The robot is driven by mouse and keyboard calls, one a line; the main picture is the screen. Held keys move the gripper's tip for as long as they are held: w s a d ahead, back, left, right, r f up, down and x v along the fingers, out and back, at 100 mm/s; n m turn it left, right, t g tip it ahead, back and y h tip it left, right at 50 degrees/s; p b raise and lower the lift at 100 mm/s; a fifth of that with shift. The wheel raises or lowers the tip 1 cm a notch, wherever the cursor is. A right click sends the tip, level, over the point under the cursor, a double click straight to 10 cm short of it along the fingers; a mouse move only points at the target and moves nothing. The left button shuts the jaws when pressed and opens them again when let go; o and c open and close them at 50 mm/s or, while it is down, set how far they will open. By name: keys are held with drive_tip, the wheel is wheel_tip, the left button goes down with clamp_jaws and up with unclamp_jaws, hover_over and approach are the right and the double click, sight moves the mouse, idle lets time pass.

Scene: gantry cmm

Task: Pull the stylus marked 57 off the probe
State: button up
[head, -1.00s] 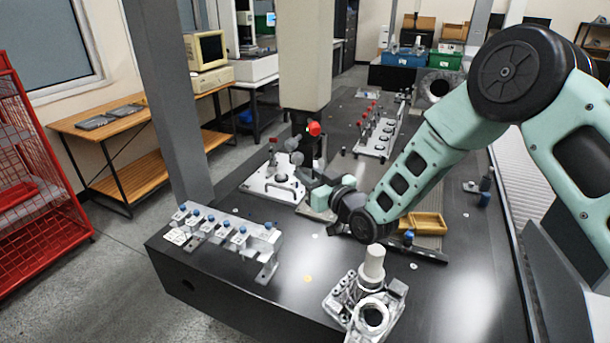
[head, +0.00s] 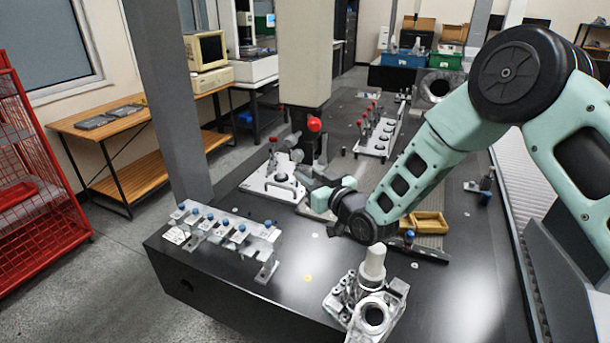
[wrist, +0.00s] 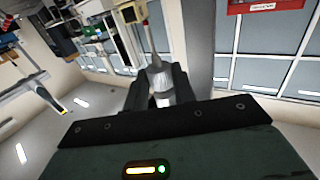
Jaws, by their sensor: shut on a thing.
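In the wrist view my gripper (wrist: 160,88) is shut on a grey, tapered stylus (wrist: 157,66). Its thin stem runs up the picture from between the two dark fingers, with a little red near the top. The number 57 cannot be read. In the head view my gripper (head: 312,178) is below the gantry's pale column (head: 305,55), beside small grey probe parts (head: 294,141). A red ball (head: 314,124) shows just above them. The parts overlap, so I cannot tell whether the stylus still joins the probe.
A white fixture plate (head: 258,185) with a red-handled clamp is just left of my gripper. A rack with blue-topped pieces (head: 235,226) stands at the front left edge. A yellow tray (head: 428,222) and a metal part (head: 372,300) lie nearer.

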drive_tip(key=shift+f+b, duration=1.1)
drive_tip(key=shift+b, duration=0.1)
drive_tip(key=f+b+v, duration=0.1)
drive_tip(key=b+v, duration=0.1)
drive_tip(key=v, duration=0.6)
idle(0.8)
drive_tip(key=shift+f, duration=0.1)
